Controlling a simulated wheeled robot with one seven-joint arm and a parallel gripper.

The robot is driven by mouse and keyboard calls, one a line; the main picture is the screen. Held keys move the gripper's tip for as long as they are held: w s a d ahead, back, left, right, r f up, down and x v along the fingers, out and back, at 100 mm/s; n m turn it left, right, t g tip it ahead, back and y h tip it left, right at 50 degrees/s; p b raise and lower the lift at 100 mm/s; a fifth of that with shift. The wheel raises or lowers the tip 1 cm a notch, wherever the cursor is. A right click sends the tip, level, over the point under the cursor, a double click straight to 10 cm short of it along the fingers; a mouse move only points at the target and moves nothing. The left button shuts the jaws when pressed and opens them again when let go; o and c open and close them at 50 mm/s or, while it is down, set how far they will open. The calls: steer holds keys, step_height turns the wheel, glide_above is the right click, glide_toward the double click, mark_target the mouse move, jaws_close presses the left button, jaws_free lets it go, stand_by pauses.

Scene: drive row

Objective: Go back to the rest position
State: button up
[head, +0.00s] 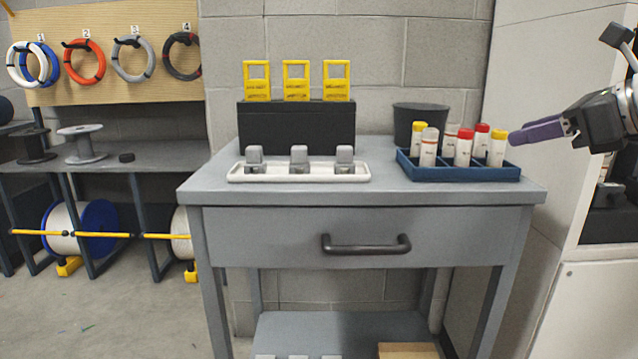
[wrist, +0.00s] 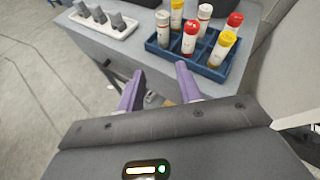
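My gripper (head: 516,137) is at the right of the head view, in the air to the right of the blue rack, with its purple fingers pointing left. In the wrist view my gripper (wrist: 160,72) shows both fingers apart with nothing between them. The blue rack (head: 465,174) stands on the right of the grey table (head: 220,187) and holds several tubes with yellow, red and white caps. The rack also shows beyond the fingertips in the wrist view (wrist: 214,74).
A white tray (head: 300,179) with grey pieces, a black block (head: 297,128) with yellow tags and a dark bucket (head: 404,122) stand on the table. The drawer (head: 270,243) is shut. A pale wall panel (head: 530,75) is at the right. Floor at left is clear.

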steer(key=s+a+f+n+g+h+p, duration=0.1)
steer(key=s+a+f+n, duration=0.25)
steer(key=f+n, duration=0.2)
steer(key=s+a+f+n+g+h, duration=0.1)
steer(key=s+a+f+n+g, duration=0.1)
steer(key=a+f+n, duration=0.3)
steer(key=s+a+f+n+g+h+p, duration=0.1)
steer(key=s+a+f+n+h, duration=0.2)
steer(key=f, duration=0.4)
steer(key=s+a+f+n+h, duration=0.1)
steer(key=s+f+n, duration=0.3)
steer(key=f+n, duration=0.2)
steer(key=s+a+f+n+g+h+p, duration=0.1)
steer(key=s+a+f+n, duration=0.1)
steer(key=s+f+n, duration=0.2)
step_height(320, 180, down, 4)
steer(key=n, duration=0.4)
steer(key=shift+a+r, duration=0.2)
steer(key=shift+r, duration=0.05)
